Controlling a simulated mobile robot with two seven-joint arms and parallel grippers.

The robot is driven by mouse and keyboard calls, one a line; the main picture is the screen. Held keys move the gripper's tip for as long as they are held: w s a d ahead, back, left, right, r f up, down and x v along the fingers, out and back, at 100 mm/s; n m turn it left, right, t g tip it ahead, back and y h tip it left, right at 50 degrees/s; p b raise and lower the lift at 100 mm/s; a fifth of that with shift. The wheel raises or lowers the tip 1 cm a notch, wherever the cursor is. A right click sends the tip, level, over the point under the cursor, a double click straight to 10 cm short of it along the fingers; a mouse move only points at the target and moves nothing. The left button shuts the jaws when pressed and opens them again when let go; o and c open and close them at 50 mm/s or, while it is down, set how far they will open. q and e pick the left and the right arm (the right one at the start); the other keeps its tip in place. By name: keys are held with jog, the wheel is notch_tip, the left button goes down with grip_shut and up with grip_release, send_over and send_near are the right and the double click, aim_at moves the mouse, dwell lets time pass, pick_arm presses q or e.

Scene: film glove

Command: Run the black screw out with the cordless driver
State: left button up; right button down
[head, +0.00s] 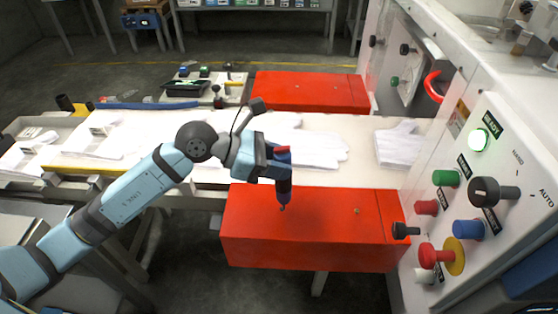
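My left gripper (270,167) comes in from the left and is shut on the cordless driver (284,188), a dark blue tool with a red top. The driver points down, its tip over the front red cover (315,240). A small fastener head (357,211) shows on that cover, right of the driver tip; its colour is too small to tell. I cannot make out a black screw for certain, and cannot tell whether the tip touches the cover. My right gripper is not in view.
A second red cover (310,91) stands at the back. A white control panel (500,165) with knobs and buttons closes off the right. A black-handled knob (404,230) sticks out beside the front cover.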

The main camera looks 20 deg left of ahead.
pick_arm(q)
jog(key=shift+f, duration=0.1)
jog(key=shift+c, duration=0.4)
jog(key=shift+f+b, duration=0.25)
jog(key=shift+b, duration=0.05)
dwell(3.0)
jog(key=shift+r, duration=0.1)
dwell(1.5)
